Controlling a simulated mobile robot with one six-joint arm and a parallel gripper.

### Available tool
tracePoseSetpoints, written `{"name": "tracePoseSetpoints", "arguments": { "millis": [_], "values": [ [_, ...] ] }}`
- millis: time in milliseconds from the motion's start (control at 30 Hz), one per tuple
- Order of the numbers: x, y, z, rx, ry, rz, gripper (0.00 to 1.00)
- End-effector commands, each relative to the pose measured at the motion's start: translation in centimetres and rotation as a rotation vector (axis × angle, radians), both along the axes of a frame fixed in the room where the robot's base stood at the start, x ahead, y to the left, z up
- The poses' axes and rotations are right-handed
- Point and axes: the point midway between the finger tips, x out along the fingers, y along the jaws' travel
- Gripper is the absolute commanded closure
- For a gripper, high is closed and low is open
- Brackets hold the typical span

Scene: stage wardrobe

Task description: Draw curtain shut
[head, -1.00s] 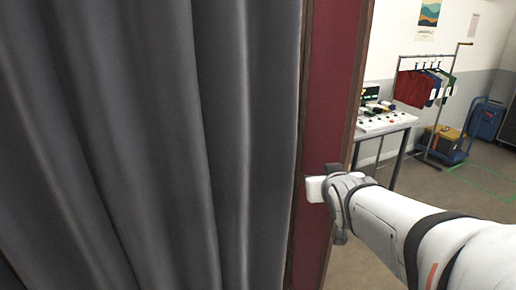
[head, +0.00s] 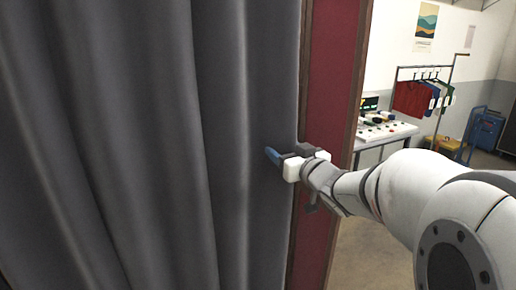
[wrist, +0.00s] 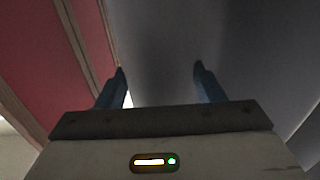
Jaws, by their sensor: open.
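The grey curtain (head: 150,150) hangs in long folds over the left and middle of the head view. Its right edge runs down beside a dark red panel with brown trim (head: 330,100). My gripper (head: 277,155) is at the curtain's right edge, its blue fingers pointing left in front of the cloth. In the wrist view my gripper (wrist: 160,80) has its two blue fingers wide apart with grey cloth behind and between them. I cannot tell whether the fingers touch the cloth. Nothing is held.
Floor is visible below the table.

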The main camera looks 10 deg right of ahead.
Motion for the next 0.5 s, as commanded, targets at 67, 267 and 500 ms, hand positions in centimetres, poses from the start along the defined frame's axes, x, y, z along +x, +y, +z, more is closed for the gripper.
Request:
{"name": "tracePoseSetpoints", "arguments": {
  "millis": [67, 267, 500],
  "values": [
    [0.76, 0.31, 0.0, 0.002, 0.002, 0.001, 0.38],
    [1.42, 0.46, -0.03, 0.0, 0.001, -0.001, 0.38],
    [1.39, 0.42, -0.03, 0.0, 0.001, -0.002, 0.43]
  ]
}}
